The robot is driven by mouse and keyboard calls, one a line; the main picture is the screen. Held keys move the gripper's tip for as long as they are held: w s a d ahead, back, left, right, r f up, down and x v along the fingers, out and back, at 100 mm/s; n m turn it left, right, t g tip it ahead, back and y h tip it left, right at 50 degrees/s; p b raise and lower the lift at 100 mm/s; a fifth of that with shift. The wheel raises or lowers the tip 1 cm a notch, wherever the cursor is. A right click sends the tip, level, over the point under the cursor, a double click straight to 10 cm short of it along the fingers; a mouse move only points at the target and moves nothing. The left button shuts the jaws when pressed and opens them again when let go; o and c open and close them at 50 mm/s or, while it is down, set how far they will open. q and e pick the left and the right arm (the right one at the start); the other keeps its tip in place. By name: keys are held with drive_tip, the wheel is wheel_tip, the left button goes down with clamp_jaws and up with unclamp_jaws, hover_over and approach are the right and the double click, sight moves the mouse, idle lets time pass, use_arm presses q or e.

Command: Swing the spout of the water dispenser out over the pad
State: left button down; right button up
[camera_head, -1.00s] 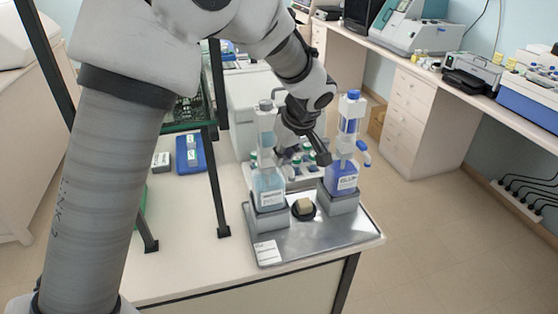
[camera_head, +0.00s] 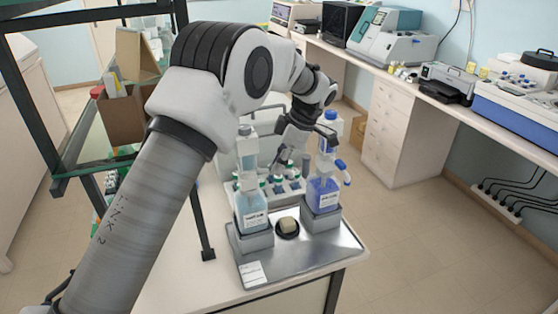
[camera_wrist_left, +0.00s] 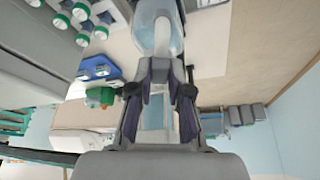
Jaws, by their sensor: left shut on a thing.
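The water dispenser (camera_head: 251,211) is a clear bottle of pale blue liquid with a grey-capped pump head. It stands upright on a grey block at the left of the metal tray (camera_head: 290,264). The pad (camera_head: 288,225) is a beige block on a round black dish between the two bottles. My left gripper (camera_head: 280,160) is behind and right of the pump head. In the left wrist view its fingers (camera_wrist_left: 160,82) flank a pale piece in front of the bottle (camera_wrist_left: 160,22), apparently the spout, which I cannot see clearly. My right gripper is not in view.
A dark blue dispenser (camera_head: 322,193) stands on the right grey block, close to my gripper. A rack of green-capped bottles (camera_head: 284,187) is behind the tray. A dark green frame (camera_head: 192,190) rises at the left. The tray's front is mostly clear.

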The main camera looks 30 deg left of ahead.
use_arm(q)
drive_tip(key=shift+w+a+f+n+g+p, duration=0.3)
drive_tip(key=shift+n+g+p, duration=0.15)
drive_tip(key=shift+n, duration=0.35)
drive_tip(key=shift+h, duration=0.3)
drive_tip(key=c, duration=1.1)
unclamp_jaws()
drive_tip(key=shift+a, duration=0.1)
drive_tip(key=v, duration=1.2)
drive_tip(key=shift+a, duration=0.2)
